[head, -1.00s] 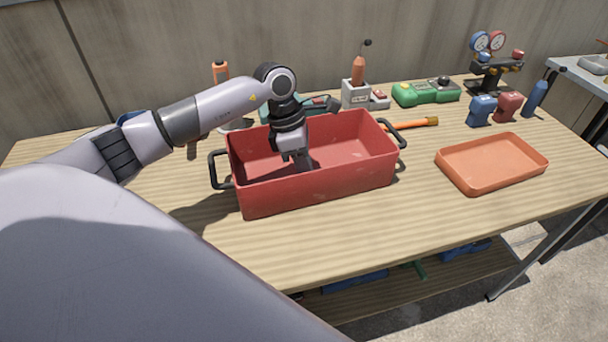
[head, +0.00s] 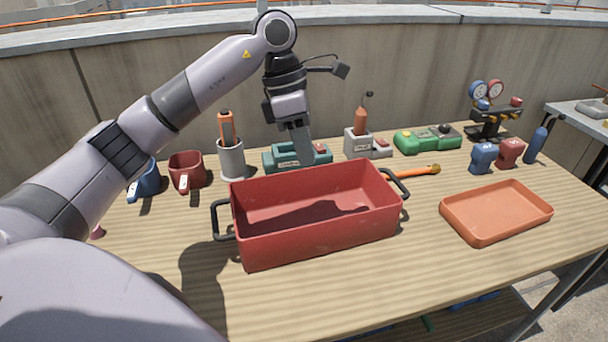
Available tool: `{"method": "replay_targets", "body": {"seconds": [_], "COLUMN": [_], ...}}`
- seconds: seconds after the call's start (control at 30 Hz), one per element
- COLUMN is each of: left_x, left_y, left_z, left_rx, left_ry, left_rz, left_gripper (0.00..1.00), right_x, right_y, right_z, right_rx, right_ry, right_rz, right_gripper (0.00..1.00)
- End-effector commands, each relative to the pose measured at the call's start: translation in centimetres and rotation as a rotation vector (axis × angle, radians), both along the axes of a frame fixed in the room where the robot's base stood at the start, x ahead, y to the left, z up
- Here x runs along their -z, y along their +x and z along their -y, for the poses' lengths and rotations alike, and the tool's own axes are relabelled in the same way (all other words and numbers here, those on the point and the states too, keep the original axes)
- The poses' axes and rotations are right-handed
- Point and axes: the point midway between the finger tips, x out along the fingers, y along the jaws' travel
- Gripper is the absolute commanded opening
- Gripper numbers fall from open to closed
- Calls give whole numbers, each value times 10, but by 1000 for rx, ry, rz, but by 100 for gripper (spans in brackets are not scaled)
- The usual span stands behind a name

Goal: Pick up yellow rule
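I cannot make out a yellow rule anywhere in the head view. My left gripper (head: 303,150) points down above the back edge of the red toolbox (head: 310,236), in front of a teal tool case (head: 284,157). I see its fingers edge-on, so their gap does not show, and I see nothing held. The visible inside of the toolbox looks empty but shadowed; the floor close behind its front wall is hidden. My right gripper is not in view.
An orange-handled tool (head: 415,171) lies behind the toolbox's right handle. An orange tray (head: 497,213) is at right. Cups, a grey holder (head: 231,160), a green case (head: 427,139) and a gauge set (head: 490,110) line the back. The front of the table is clear.

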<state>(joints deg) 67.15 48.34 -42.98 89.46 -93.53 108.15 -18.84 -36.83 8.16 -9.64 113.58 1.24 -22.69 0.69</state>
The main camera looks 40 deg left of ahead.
Motion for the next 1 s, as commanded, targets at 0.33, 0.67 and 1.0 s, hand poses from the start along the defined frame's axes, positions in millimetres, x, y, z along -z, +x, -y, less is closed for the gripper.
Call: {"method": "replay_targets", "body": {"seconds": [0.33, 0.67, 1.0], "left_x": [-16, -16, -17], "left_y": [0, 0, 0], "left_z": [0, 0, 0], "left_rx": [1, 1, 1], "left_ry": [-1, -1, -1], "left_rz": [-1, 0, 1], "left_gripper": [0, 63, 80], "right_x": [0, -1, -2], "right_y": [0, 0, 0], "right_z": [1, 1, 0], "right_rx": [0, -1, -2], "right_ry": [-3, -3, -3], "right_rz": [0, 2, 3], "right_gripper": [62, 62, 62]}}
